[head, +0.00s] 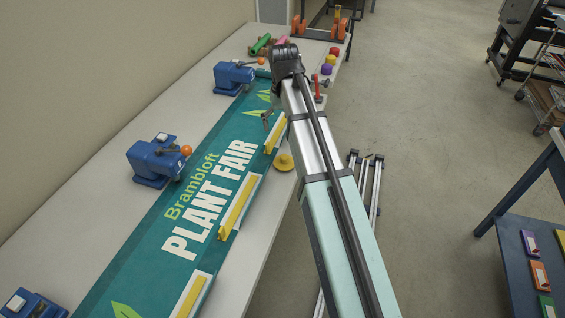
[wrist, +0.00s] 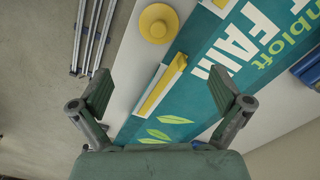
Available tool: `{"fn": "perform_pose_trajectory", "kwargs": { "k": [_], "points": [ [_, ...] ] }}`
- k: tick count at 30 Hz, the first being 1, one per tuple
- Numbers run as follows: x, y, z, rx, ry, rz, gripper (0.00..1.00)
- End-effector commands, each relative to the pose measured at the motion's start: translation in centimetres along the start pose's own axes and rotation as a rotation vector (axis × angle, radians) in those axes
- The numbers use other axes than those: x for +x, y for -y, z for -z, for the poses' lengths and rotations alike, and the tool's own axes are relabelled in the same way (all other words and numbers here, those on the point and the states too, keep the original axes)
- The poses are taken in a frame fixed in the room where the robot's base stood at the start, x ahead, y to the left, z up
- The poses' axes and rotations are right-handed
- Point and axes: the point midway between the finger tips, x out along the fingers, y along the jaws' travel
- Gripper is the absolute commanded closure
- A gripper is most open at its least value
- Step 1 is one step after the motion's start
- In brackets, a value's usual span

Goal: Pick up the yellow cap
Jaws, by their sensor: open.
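A small yellow cap (head: 330,59) sits between a red cap and a purple cap near the table's far right edge in the head view. A larger round yellow piece with a raised centre (head: 284,162) lies on the table beside the banner. This round piece also shows at the top of the wrist view (wrist: 158,22). My gripper (wrist: 162,92) is open and empty, its fingers wide apart. Its view looks down over the banner's edge and a yellow bar, with the round yellow piece beyond the fingertips. The small caps are not in the wrist view.
The green banner (head: 198,210) runs along the white table, with yellow bars (head: 236,207) on its near edge and blue clamp devices (head: 155,160) on its far side. The red cap (head: 334,50) and purple cap (head: 327,69) flank the small yellow one.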

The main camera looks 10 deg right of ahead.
Motion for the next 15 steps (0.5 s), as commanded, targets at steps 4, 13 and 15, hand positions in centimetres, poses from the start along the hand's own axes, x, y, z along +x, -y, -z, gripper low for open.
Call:
{"fn": "perform_pose_trajectory", "kwargs": {
  "k": [4, 13, 15],
  "points": [
    [2.7, 0.0, -0.2, 0.001, 0.003, 0.0, 0.0],
    [7.5, 0.0, -0.1, 0.001, 0.002, 0.0, 0.0],
    [8.3, 0.0, -0.1, 0.001, 0.002, 0.0, 0.0]
  ]
}}
